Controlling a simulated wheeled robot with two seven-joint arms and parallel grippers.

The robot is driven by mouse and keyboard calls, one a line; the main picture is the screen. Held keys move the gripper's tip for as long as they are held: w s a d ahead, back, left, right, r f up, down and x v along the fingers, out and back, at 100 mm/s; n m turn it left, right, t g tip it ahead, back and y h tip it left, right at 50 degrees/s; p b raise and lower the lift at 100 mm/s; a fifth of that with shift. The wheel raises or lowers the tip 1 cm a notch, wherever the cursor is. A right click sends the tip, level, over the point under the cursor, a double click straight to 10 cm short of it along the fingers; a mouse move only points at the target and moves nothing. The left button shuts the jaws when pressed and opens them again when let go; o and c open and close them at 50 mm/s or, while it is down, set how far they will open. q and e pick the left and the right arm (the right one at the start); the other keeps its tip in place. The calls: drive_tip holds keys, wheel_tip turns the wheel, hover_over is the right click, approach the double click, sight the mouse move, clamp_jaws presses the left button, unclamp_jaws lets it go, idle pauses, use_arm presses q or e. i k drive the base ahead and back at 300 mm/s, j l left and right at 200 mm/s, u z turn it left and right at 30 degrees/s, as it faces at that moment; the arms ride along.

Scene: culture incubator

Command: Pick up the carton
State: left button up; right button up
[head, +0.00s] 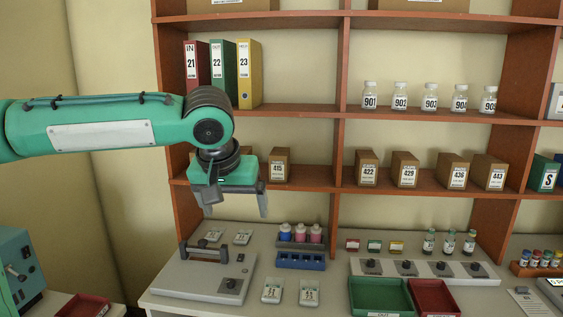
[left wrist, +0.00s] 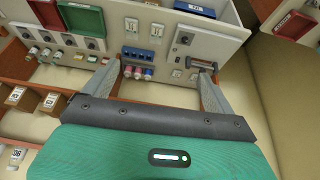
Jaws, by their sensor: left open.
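Several brown cartons with white number labels stand on the middle shelf. Carton 422 (head: 367,168), carton 429 (head: 404,169), carton 436 (head: 453,171) and carton 443 (head: 490,172) stand further right. My left gripper (head: 236,208) is open and empty, pointing down in front of the shelf, above the bench. Its two fingers stand wide apart in the left wrist view (left wrist: 158,70), where a carton (left wrist: 51,103) shows at the left. My right gripper is not in view.
The shelf (head: 335,130) also holds red, green and yellow binders (head: 222,75) and several bottles (head: 430,97). The bench below carries a grey device (head: 205,285), a blue vial rack (head: 301,261), a green tray (head: 381,298) and a red tray (head: 433,298).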

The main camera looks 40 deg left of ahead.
sight(279, 158)
drive_tip(key=i+j, duration=0.6)
drive_tip(key=i, duration=0.15)
drive_tip(key=i+j, duration=0.65)
drive_tip(key=i, duration=0.1)
